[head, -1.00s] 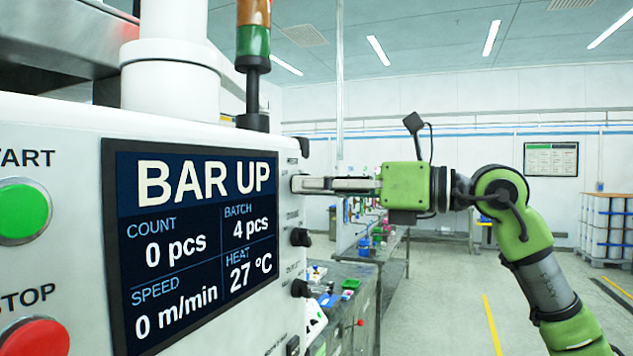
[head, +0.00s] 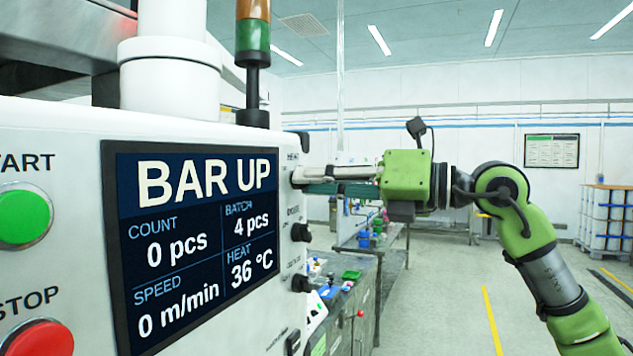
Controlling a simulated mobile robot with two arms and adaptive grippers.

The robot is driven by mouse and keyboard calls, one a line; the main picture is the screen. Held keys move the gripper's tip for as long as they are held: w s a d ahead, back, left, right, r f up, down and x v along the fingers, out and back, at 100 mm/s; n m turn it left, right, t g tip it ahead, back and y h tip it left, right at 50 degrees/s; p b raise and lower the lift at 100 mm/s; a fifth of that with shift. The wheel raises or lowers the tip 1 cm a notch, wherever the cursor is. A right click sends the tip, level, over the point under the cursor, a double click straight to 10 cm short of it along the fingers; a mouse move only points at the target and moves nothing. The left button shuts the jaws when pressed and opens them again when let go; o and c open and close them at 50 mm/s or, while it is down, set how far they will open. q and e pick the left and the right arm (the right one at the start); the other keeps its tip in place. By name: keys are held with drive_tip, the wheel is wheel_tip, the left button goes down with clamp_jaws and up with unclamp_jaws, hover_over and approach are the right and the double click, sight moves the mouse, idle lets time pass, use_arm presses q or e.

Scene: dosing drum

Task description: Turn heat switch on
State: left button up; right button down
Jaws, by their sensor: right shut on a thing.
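The heat switch sits at the top of the row of knobs on the machine's side panel, under a label that seems to read HEAT. My right gripper (head: 300,179) comes in from the right and is shut on it; its fingers hide nearly all of the switch. The fingers look rolled, one lower and darker than the other. The display (head: 195,240) on the machine's front reads BAR UP, with heat at 36 °C, batch 4 pcs, count 0 pcs and speed 0 m/min. My left gripper is not in view.
Below the gripper are two more black knobs, an upper one (head: 301,232) and a lower one (head: 301,284). A green start button (head: 22,216) and a red stop button (head: 38,338) are at the left. A workbench (head: 362,290) with small items stands behind. The floor at right is open.

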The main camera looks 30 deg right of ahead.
drive_tip(key=c, duration=1.8)
unclamp_jaws()
drive_tip(key=shift+v, duration=5.95)
